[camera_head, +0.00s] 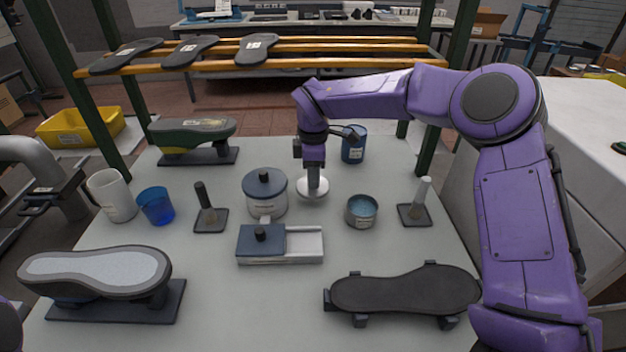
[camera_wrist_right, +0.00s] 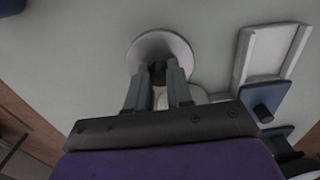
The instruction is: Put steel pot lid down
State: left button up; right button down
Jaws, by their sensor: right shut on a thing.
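The steel pot lid (camera_head: 313,188) is a pale round disc in the middle of the table, just right of the blue-lidded pot. My right gripper (camera_head: 314,176) comes down on it from above and is shut on its dark knob. In the right wrist view the lid (camera_wrist_right: 160,43) lies flat beyond the fingers, and the gripper (camera_wrist_right: 158,73) has the knob between its two fingertips. The lid is level and at or very near the table top; I cannot tell whether it touches. My left gripper is not in view.
The blue-lidded pot (camera_head: 265,199) stands close left of the lid, and an open blue-grey tin (camera_head: 361,211) stands to its right. A white box with a sliding blue lid (camera_head: 262,241) lies in front. A dark blue mug (camera_head: 353,146) stands behind. Shoe lasts stand around the edges.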

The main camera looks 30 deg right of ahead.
jog(key=f, duration=0.1)
jog(key=w+f, duration=0.1)
jog(key=f, duration=0.1)
jog(key=shift+d+f+p, duration=0.2)
jog(key=shift+f+p, duration=0.1)
jog(key=shift+f, duration=0.35)
jog(key=shift+f, duration=0.2)
jog(key=c, duration=1)
grip_release()
jog(key=shift+r, duration=0.15)
notch_tip(320, 180, up, 12)
jog(key=shift+r+b, duration=0.1)
jog(key=shift+b, duration=0.55)
